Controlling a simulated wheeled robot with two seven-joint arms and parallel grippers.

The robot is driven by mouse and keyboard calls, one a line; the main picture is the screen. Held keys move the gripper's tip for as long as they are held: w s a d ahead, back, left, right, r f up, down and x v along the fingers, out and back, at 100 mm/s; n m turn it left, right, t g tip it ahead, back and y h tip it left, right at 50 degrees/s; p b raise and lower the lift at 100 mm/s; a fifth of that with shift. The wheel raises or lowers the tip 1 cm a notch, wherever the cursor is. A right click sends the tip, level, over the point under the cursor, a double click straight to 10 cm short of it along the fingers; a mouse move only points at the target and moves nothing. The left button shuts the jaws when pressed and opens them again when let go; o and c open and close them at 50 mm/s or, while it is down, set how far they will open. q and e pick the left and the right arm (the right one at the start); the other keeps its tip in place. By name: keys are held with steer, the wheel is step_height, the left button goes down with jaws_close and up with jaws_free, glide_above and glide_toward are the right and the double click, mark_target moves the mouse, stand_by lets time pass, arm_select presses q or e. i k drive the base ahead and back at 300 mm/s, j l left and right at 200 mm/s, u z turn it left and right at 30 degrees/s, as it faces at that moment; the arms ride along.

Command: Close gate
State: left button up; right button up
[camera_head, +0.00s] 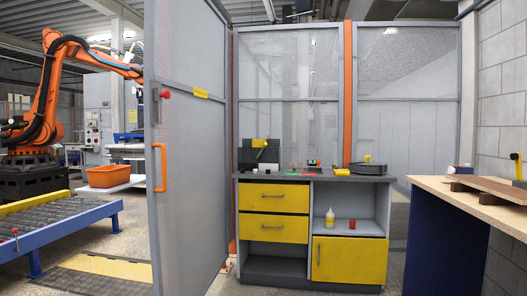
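The gate (192,130) is a tall grey-framed mesh panel left of the middle. It stands open, swung out towards me from the fence line, and an opening shows to its left. An orange handle (159,167) is on its near edge, with a red knob (165,95) and latch plate above it. A yellow label (201,93) is on its face. Neither of my grippers shows in this view, and nothing touches the handle.
An orange robot arm (50,85), an orange bin (108,176) and a blue roller conveyor (70,228) lie beyond the opening. A grey cabinet with yellow drawers (273,197) stands right of the gate. A wooden-topped table (470,205) bears a brown board (495,188) at right.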

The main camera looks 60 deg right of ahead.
mark_target(152, 81)
steer(key=z, duration=1.7)
